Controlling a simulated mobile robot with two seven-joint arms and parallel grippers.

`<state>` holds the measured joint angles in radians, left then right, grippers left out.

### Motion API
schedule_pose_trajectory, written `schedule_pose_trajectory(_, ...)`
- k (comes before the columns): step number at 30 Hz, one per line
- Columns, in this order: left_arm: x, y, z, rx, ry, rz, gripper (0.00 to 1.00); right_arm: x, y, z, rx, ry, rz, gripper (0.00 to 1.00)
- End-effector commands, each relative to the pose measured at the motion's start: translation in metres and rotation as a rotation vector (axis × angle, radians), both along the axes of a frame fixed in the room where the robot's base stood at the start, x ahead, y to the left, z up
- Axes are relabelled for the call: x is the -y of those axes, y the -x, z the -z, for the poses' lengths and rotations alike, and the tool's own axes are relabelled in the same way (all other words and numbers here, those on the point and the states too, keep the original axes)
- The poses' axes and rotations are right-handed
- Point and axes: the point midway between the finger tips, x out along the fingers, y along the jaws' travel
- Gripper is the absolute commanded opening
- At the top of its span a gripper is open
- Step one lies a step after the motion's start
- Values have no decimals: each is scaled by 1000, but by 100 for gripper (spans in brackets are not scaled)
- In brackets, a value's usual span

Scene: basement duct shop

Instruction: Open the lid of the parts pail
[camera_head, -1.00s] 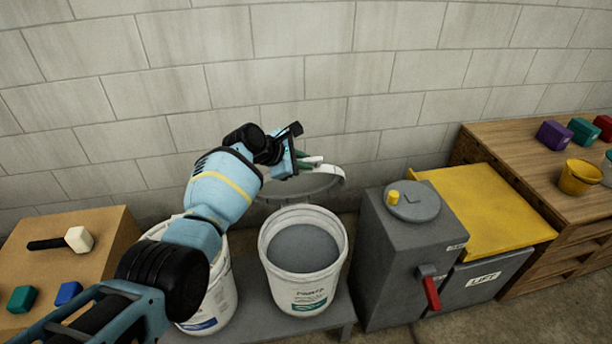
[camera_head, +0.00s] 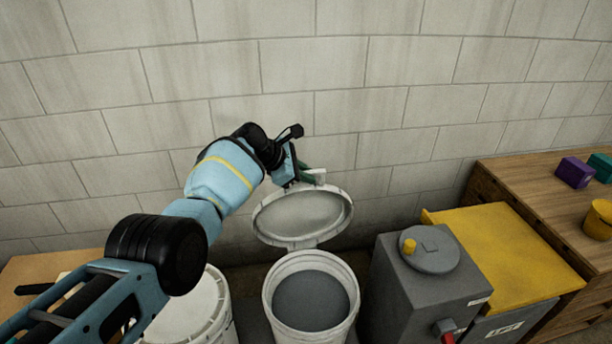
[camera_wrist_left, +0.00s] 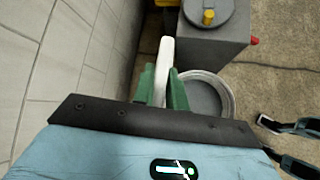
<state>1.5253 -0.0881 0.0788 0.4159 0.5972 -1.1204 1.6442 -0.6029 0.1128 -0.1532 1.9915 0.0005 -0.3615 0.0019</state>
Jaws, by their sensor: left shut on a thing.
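The white parts pail (camera_head: 275,300) stands open on a low grey bench, grey inside. Its lid (camera_head: 300,216) stands steeply tilted up behind the pail's mouth, its underside facing me. My left gripper (camera_head: 308,176) is at the lid's top edge, with its green fingers shut on the rim there. In the left wrist view the two green fingers of my gripper (camera_wrist_left: 163,92) sit either side of the lid (camera_wrist_left: 165,62), which shows edge-on as a white strip. The pail's round mouth (camera_wrist_left: 229,92) shows to the right, below.
A second white pail (camera_head: 190,312) with its lid on stands left, partly behind my arm. A grey box (camera_head: 410,300) with a round lid and yellow knob stands close right. A yellow-topped bin (camera_head: 505,250) and wooden cabinet (camera_head: 555,215) are further right. The block wall is close behind.

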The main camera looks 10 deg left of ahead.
Motion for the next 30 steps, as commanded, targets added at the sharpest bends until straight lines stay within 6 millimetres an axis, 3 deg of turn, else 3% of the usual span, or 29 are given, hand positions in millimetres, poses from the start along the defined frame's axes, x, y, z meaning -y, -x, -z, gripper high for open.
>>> schedule_pose_trajectory(18,-1,-1,0,2,-4,-1,0,0,0,-1,2,0,0,36)
schedule_pose_trajectory(19,-1,-1,0,2,-4,-1,18,0,0,-1,2,0,0,36)
schedule_pose_trajectory(23,-1,0,0,0,-3,-1,35,0,0,-1,1,0,0,36)
schedule_pose_trajectory(30,-1,0,0,-1,-2,-1,35,0,1,0,-1,0,1,36)
